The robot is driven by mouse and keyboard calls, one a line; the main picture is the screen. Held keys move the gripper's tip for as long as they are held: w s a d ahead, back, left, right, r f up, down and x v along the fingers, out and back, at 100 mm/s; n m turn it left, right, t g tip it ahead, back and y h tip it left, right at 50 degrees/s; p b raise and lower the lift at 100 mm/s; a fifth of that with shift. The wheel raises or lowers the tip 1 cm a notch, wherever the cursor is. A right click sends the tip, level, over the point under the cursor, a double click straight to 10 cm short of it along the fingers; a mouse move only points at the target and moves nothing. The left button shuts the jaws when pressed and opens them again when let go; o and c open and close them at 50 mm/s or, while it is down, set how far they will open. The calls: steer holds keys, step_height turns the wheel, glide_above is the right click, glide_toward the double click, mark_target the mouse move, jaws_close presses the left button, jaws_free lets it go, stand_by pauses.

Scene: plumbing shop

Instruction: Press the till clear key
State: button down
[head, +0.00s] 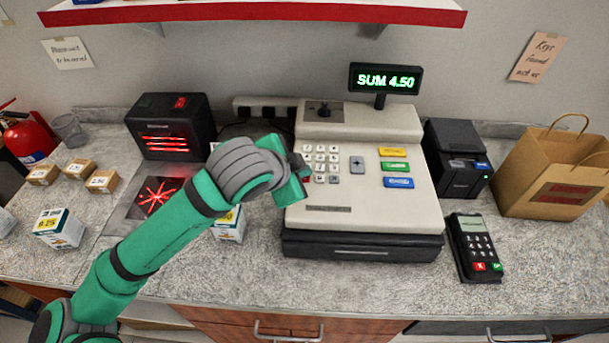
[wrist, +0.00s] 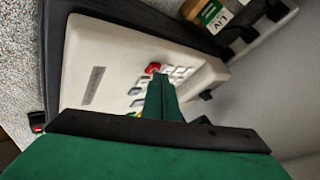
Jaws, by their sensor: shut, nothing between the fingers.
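The till (head: 330,222) is a cream cash register on the counter, with a block of small white keys, a grey key and yellow, green and blue keys. Its display (head: 387,79) reads "SUM 4.50". My gripper (head: 300,170) is shut and empty at the left edge of the white key block, partly covering it. In the wrist view the shut fingertips (wrist: 160,80) appear beside a red key (wrist: 153,68) on the till (wrist: 110,60). I cannot read the key's label or tell whether the fingers touch it.
A scanner box (head: 171,125) and a scanner plate with a red pattern (head: 156,197) are at left, beside small boxes. A receipt printer (head: 456,158), card terminal (head: 474,246) and paper bag (head: 552,172) stand right of the till. A red-edged shelf (head: 260,14) hangs above.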

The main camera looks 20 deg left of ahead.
stand_by(0.3)
steer(key=shift+f, duration=0.15)
stand_by(0.3)
steer(key=shift+r, duration=0.55)
step_height(320, 180, up, 6)
stand_by(0.7)
stand_by(0.7)
